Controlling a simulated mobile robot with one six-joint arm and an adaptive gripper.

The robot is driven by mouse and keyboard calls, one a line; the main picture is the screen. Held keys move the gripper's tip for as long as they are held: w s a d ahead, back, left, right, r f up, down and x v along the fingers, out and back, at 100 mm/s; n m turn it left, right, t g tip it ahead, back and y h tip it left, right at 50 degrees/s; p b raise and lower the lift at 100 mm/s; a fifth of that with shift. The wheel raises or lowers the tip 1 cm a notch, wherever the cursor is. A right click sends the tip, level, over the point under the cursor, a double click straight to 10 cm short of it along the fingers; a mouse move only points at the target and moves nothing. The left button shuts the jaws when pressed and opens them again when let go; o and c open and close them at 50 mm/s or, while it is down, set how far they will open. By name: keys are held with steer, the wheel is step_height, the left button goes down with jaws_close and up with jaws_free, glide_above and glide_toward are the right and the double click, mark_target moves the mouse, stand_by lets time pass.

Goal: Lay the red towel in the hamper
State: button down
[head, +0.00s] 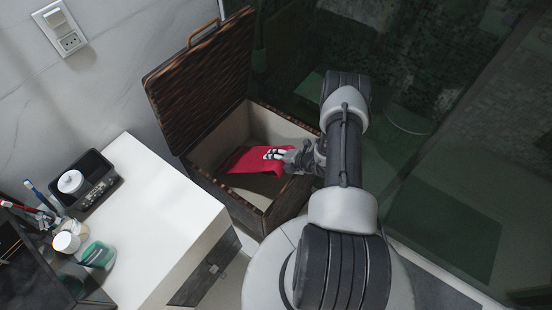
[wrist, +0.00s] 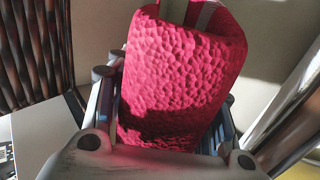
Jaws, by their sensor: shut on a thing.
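The red towel (head: 250,160) is in my gripper (head: 284,155), over the open top of the hamper. In the wrist view the textured red towel (wrist: 180,80) fills the space between the fingers of my gripper (wrist: 170,110), which is shut on it. The hamper (head: 235,202) is a dark woven wicker box with a pale lining, its lid (head: 205,80) raised and leaning back by the wall. The towel appears within the hamper's opening; I cannot tell whether it touches the lining. Its far end is hidden in the wrist view.
A white-topped cabinet (head: 150,215) stands left of the hamper, bearing a black tray (head: 85,185), a green-topped item (head: 98,255) and cups with brushes. A dark glass panel (head: 430,180) is to the right. The hamper's inside beside the towel looks clear.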

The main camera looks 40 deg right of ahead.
steer(key=c, duration=0.7)
jaws_free()
step_height(320, 180, up, 10)
steer(key=shift+r, duration=0.1)
